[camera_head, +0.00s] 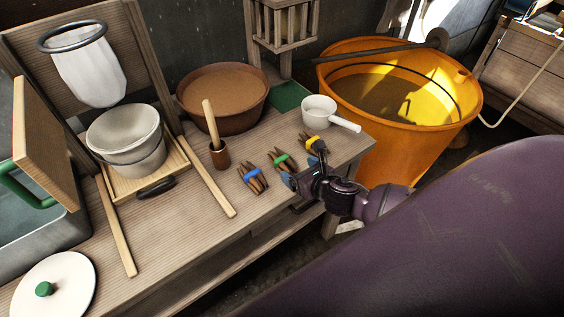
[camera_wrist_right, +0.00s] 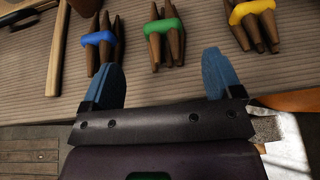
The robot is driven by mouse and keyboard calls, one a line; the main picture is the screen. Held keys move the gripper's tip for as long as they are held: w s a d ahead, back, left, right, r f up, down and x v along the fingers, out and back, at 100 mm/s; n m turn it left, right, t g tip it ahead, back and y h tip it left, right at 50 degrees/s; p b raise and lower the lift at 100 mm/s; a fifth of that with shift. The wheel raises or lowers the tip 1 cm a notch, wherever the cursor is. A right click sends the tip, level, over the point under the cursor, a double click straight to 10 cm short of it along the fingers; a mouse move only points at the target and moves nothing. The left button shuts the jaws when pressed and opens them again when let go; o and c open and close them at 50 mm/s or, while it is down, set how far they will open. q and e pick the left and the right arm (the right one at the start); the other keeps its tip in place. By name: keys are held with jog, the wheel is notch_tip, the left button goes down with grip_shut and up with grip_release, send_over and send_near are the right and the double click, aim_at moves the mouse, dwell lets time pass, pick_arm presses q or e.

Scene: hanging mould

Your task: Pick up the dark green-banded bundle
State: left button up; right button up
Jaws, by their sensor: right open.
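The green-banded bundle (camera_head: 281,160) of dark brown sticks lies on the wooden bench, between a blue-banded bundle (camera_head: 252,178) and a yellow-banded bundle (camera_head: 313,143). In the right wrist view the green-banded bundle (camera_wrist_right: 164,35) lies beyond the fingertips, roughly midway between them. My right gripper (camera_head: 304,168) is open and empty at the bench's front edge. Its two blue fingers also show in the right wrist view (camera_wrist_right: 162,65), apart and pointing towards the row of bundles. The gripper is close to the green-banded bundle but not around it. My left gripper is not in view.
A white pan (camera_head: 320,112) stands behind the bundles. A small brown cup (camera_head: 219,155) with a stick is left of them, before a brown bowl (camera_head: 222,118). An orange tub (camera_head: 425,110) stands right of the bench. Bench space in front of the blue-banded bundle is clear.

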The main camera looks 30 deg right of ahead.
aim_at(286, 162)
jog(key=shift+f+b+x, duration=0.15)
jog(key=shift+x, duration=1.85)
jog(key=shift+f+b+x, duration=0.1)
jog(key=shift+b+x, duration=0.05)
jog(key=shift+x, duration=1.85)
jog(key=shift+s+d, duration=0.1)
jog(key=c, duration=1.1)
